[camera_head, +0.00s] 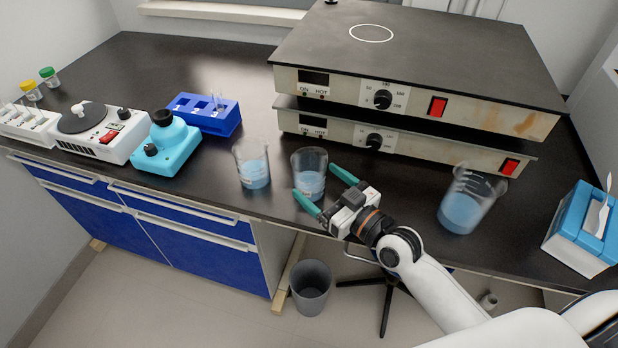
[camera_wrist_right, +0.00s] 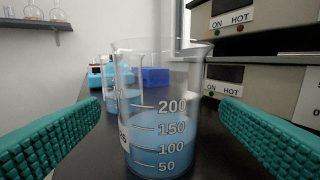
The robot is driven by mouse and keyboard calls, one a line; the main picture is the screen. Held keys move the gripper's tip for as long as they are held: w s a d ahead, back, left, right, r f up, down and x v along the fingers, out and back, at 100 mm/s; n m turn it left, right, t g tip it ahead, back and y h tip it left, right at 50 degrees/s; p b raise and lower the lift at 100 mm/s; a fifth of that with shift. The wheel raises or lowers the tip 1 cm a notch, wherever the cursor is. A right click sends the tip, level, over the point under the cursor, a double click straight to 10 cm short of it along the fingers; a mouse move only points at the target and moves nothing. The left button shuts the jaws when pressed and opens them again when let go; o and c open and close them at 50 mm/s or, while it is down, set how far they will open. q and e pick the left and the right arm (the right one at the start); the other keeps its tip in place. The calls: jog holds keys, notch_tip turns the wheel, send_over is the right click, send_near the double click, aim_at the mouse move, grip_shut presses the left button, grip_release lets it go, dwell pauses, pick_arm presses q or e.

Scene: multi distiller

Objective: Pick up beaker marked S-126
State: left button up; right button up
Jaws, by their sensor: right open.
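Three glass beakers with blue liquid stand on the black bench. The middle beaker (camera_head: 310,178) is between the spread teal fingers of my right gripper (camera_head: 326,186), which is open. In the right wrist view this beaker (camera_wrist_right: 160,120) stands upright, centred between both fingers, with a gap on each side; its scale reads up to 200. A third, larger beaker (camera_head: 466,205) is at the right. My left gripper is not in view.
Two stacked hot plates (camera_head: 420,70) stand behind the beakers. A blue tube rack (camera_head: 205,113), a turquoise mixer (camera_head: 168,148) and a white stirrer (camera_head: 95,135) are at the left. A tissue box (camera_head: 580,230) is at the right edge. The bench's front edge runs close below the beakers.

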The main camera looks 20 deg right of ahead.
aim_at(299, 166)
jog(key=x, duration=0.5)
jog(key=shift+w+a, duration=0.2)
jog(key=shift+w, duration=0.05)
jog(key=shift+c, duration=0.4)
jog(key=c, duration=0.9)
jog(key=shift+c, duration=1)
jog(key=shift+r, duration=0.15)
